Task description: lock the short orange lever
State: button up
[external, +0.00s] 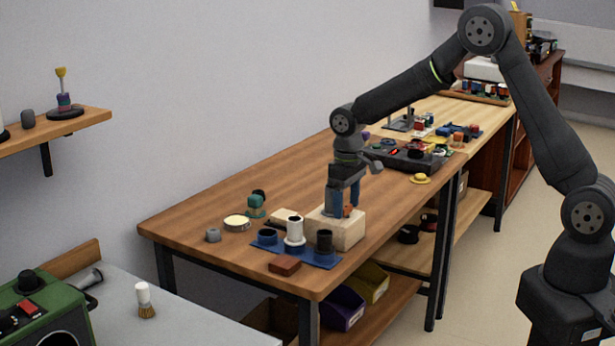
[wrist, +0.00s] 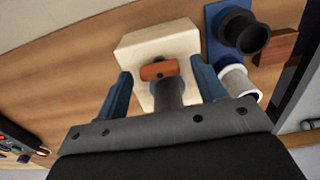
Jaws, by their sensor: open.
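The short orange lever (wrist: 159,71) shows in the wrist view as a stubby orange bar on a grey round post. It is mounted on a pale wooden block (external: 337,229), which also shows in the wrist view (wrist: 150,45). In the external view the lever is mostly hidden behind my fingers. My gripper (external: 343,210) points down over the block. Its blue fingers are open, one on each side of the lever and post in the wrist view (wrist: 163,84), with gaps between. I cannot tell how high the fingertips are above the block.
A blue mat (external: 322,257) beside the block holds a white cylinder (external: 295,231) and dark cups (external: 324,242). A red-brown block (external: 284,265) lies near the table's front edge. A round tin (external: 237,222) and teal part (external: 256,207) stand left.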

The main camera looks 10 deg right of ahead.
jog(key=c, duration=1)
jog(key=shift+m, duration=0.3)
jog(key=m, duration=0.3)
jog(key=shift+m, duration=1.9)
jog(key=o, duration=1)
